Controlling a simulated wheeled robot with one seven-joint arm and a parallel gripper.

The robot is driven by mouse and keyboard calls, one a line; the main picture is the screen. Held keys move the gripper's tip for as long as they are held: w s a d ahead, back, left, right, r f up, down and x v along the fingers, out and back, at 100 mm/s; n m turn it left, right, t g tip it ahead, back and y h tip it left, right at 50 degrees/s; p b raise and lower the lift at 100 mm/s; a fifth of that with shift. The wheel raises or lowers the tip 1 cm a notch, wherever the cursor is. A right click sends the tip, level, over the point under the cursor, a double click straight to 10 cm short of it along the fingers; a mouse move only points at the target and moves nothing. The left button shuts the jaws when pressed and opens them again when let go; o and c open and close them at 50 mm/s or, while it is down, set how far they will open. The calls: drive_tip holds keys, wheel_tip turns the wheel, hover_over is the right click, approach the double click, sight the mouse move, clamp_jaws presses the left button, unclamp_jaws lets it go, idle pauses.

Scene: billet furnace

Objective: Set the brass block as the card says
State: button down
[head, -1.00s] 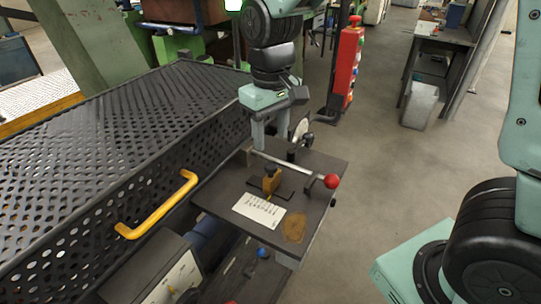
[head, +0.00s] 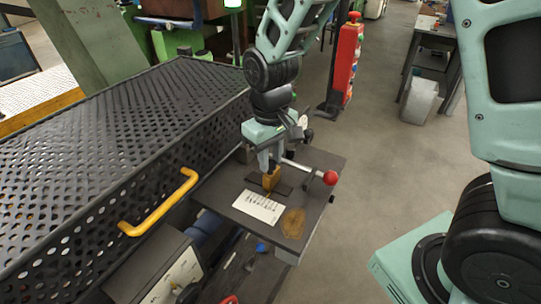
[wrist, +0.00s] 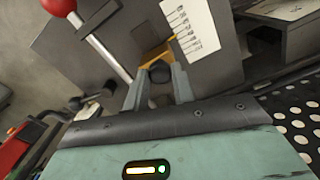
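The brass block (head: 271,180) sits on a dark strip on the small table (head: 225,192). In the wrist view the block (wrist: 155,53) has a thin pointer reaching toward the white card (wrist: 192,28). The card (head: 259,207) carries a row of marks and writing too small to read. My gripper (head: 267,164) is down at the block in the head view, hiding its upper part. In the wrist view its two fingers are apart, with a dark round knob (wrist: 159,72) between them and small gaps showing on both sides.
A rod with a red ball (head: 330,178) crosses close behind my gripper; the ball also shows in the wrist view (wrist: 58,6). A brown patch (head: 293,223) marks the table's front. A perforated black guard (head: 110,150) with a yellow handle (head: 160,203) stands left.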

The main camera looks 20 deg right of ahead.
drive_tip(key=shift+w+a, duration=0.6)
drive_tip(key=shift+w, duration=0.3)
drive_tip(key=c, duration=1.1)
unclamp_jaws()
drive_tip(key=shift+c, duration=0.2)
wheel_tip(320, 180, up, 17)
drive_tip(key=b, duration=0.2)
drive_tip(key=shift+r, duration=0.2)
drive_tip(key=shift+s, duration=0.1)
drive_tip(key=s+a+f+n+b, duration=0.1)
drive_tip(key=s+a+f+n, duration=0.1)
drive_tip(key=s+f, duration=0.5)
drive_tip(key=s+a+f+n+b, duration=0.1)
drive_tip(key=s+f, duration=0.6)
drive_tip(key=s, duration=0.7)
drive_tip(key=shift+s+a+f+n+y, duration=0.15)
drive_tip(key=shift+s+a+n+y, duration=0.35)
drive_tip(key=shift+a, duration=0.6)
